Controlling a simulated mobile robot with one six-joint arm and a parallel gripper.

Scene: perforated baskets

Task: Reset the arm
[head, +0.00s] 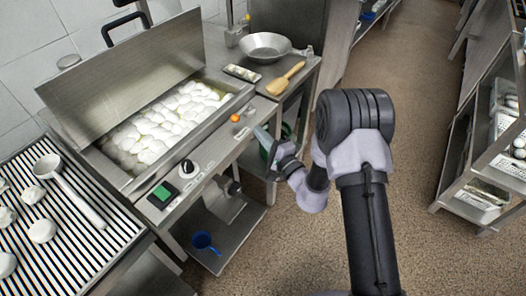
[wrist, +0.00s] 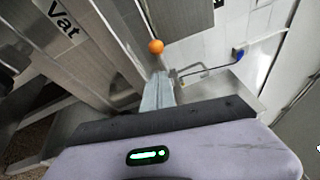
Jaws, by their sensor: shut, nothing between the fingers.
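My gripper (head: 262,137) is at the end of my bent arm, in front of the steel vat's front edge. Its fingers are shut and empty, pointing up and left toward the vat. In the wrist view the closed fingers (wrist: 158,92) show as a narrow grey strip. The ball (wrist: 156,46) shows beyond the fingertips in the wrist view.
The open vat (head: 236,103) holds many white balls. A striped drain table (head: 115,228) with white balls and a ladle (head: 75,190) is at left. A bowl (head: 265,46) and wooden paddle (head: 286,78) lie behind. Shelving (head: 455,170) stands right; floor between is clear.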

